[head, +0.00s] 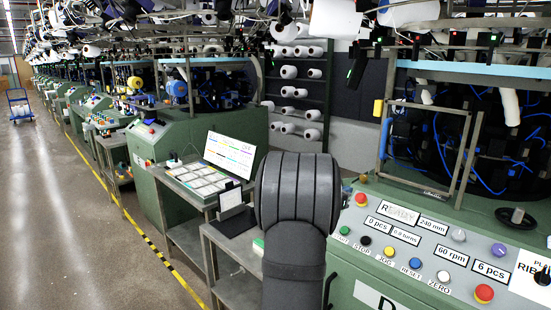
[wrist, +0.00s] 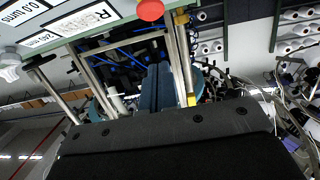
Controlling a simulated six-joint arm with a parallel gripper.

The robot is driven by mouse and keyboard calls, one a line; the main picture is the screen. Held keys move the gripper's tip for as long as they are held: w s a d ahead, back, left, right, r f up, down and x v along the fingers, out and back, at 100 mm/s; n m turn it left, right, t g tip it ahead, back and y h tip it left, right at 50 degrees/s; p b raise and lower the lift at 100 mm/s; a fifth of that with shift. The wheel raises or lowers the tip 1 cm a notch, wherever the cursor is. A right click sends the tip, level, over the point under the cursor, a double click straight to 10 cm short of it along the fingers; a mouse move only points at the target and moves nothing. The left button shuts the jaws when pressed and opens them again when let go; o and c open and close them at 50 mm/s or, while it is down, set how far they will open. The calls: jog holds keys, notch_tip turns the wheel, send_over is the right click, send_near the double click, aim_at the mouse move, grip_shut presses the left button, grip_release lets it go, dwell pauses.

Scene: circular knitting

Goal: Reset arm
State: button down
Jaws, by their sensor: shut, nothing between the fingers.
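My gripper (wrist: 159,72) shows in the wrist view, its two dark fingers together with nothing between them, above its wide black body. The fingers point toward the knitting machine and look clear of it. In the head view my dark grey arm rises at the bottom centre and the gripper itself is hidden. The machine's control panel (head: 432,248) is on the right, with coloured buttons, knobs and printed labels. A red button (wrist: 150,9) and white labels of that panel show at the top of the wrist view, which is turned over.
A grey side table (head: 183,208) with papers stands left of my arm, beside a lower table with a small dark stand (head: 236,212). A metal frame (head: 467,150) with blue and yellow handles fronts the machine. The aisle floor (head: 70,220) at left is open.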

jog(key=shift+f+v, duration=0.4)
jog(key=shift+v, duration=2.5)
jog(key=shift+d+r+m+g, duration=1.7)
jog(key=shift+d+r+g, duration=1.7)
jog(key=shift+d, duration=0.4)
jog(key=w+a+r+n+y, duration=0.3)
jog(key=r+y, duration=0.2)
jog(key=y, duration=0.2)
jog(key=shift+a+n+y, duration=0.15)
jog(key=shift+n+y, duration=0.15)
jog(key=shift+r, duration=0.1)
